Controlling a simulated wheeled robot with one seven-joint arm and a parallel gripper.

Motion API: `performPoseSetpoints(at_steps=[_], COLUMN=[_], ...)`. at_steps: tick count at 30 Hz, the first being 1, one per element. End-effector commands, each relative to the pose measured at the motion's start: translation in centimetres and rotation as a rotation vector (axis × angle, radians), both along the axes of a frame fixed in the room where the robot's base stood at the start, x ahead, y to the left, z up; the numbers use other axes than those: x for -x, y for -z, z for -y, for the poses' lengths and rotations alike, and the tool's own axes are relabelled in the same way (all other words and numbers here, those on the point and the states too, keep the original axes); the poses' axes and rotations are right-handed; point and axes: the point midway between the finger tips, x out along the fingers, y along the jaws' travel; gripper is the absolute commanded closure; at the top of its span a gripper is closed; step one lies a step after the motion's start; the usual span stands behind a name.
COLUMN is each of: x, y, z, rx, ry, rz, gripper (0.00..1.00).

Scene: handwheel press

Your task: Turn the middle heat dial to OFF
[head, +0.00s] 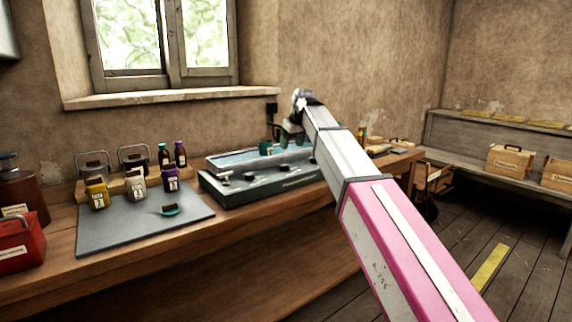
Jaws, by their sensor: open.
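A dark grey-green box unit (290,182) with a pale blue upper tray stands on the workbench. Black dials sit along its sloped front: a left one (222,177), a middle one (250,175) and a right one (283,168). Their pointer settings and any OFF mark are too small to read. My arm reaches in from the lower right, and its end bends down behind the unit's right half. My gripper (288,132) is small in the view, open, above the unit's back right part and apart from the dials. Its fingertips are hard to make out.
A grey mat (140,228) lies left of the unit, with a small teal-rimmed item (170,210) on it. Labelled jars and dark bottles stand at its back. A red box (16,243) is at the far left. A bench (510,140) with wooden boxes stands at right.

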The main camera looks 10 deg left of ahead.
Motion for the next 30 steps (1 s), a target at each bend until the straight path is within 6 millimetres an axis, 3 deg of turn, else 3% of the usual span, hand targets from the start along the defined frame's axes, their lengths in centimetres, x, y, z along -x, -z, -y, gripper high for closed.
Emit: performPoseSetpoints(at_steps=[5, 21, 30], x=[-0.2, -2.3, -2.6], y=[0.6, 8.4, 9.7], z=[-0.6, -3.0, -3.4], rx=[0.0, 0.0, -0.001], ry=[-0.006, -0.005, -0.005], rz=[0.001, 0.001, 0.002], gripper=[0.36, 0.36, 0.36])
